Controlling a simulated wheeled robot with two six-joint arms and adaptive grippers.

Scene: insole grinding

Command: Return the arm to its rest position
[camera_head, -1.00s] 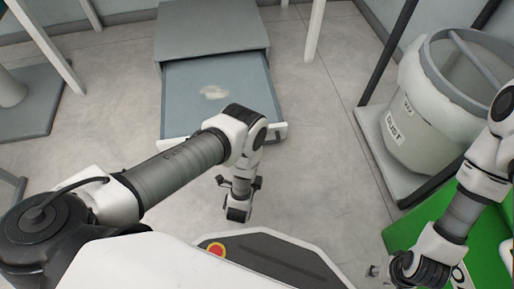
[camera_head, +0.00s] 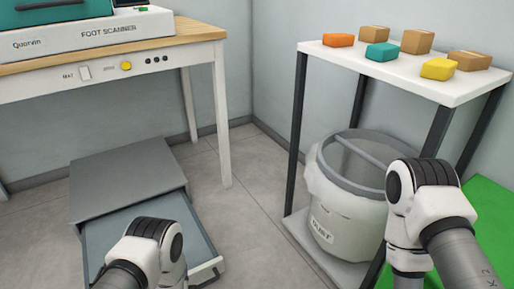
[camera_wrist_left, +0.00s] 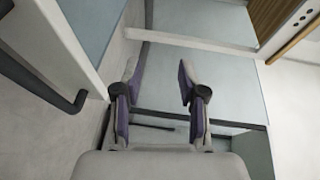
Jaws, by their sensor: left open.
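My left arm (camera_head: 150,250) comes in at the bottom of the head view, in front of the open grey drawer; its gripper is out of that view. In the left wrist view my left gripper (camera_wrist_left: 158,85) is open, with nothing between its two purple-padded fingers. My right arm (camera_head: 425,215) stands bent at the right of the head view, in front of the dust bin. Its gripper is below the picture and not seen.
A low grey cabinet (camera_head: 120,175) has its drawer (camera_head: 205,262) pulled out at the left. A foot scanner (camera_head: 95,38) sits on a wooden-topped table. A white-topped rack (camera_head: 385,72) holds several coloured blocks and boxes above the dust bin (camera_head: 340,222). Floor between them is clear.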

